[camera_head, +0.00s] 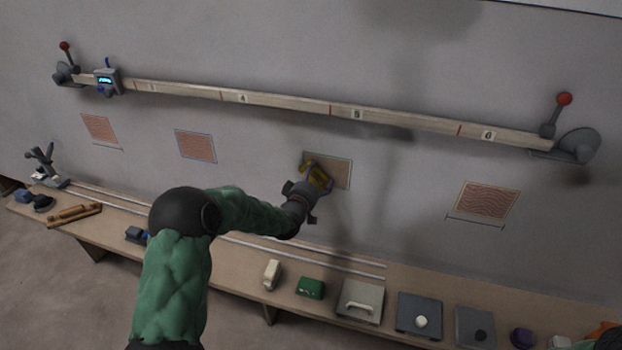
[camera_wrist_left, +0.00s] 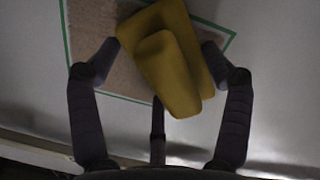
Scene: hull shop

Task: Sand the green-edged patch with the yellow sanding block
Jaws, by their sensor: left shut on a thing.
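The green-edged patch (camera_head: 341,171) is a brownish rectangle on the grey wall, under the wooden rail. It also shows in the left wrist view (camera_wrist_left: 92,50), with a green outline. My left gripper (camera_head: 311,188) is shut on the yellow sanding block (camera_head: 318,177) by its raised handle. In the left wrist view the block (camera_wrist_left: 182,37) sits tilted between the fingers of the gripper (camera_wrist_left: 158,62) and overlaps the patch. I cannot tell whether the block touches the surface. The block hides part of the patch. My right gripper is not in view.
A wooden rail (camera_head: 290,104) with red-knobbed clamps crosses the wall above. Other patches are red-striped (camera_head: 100,128), blue-edged (camera_head: 196,146) and at the right (camera_head: 487,201).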

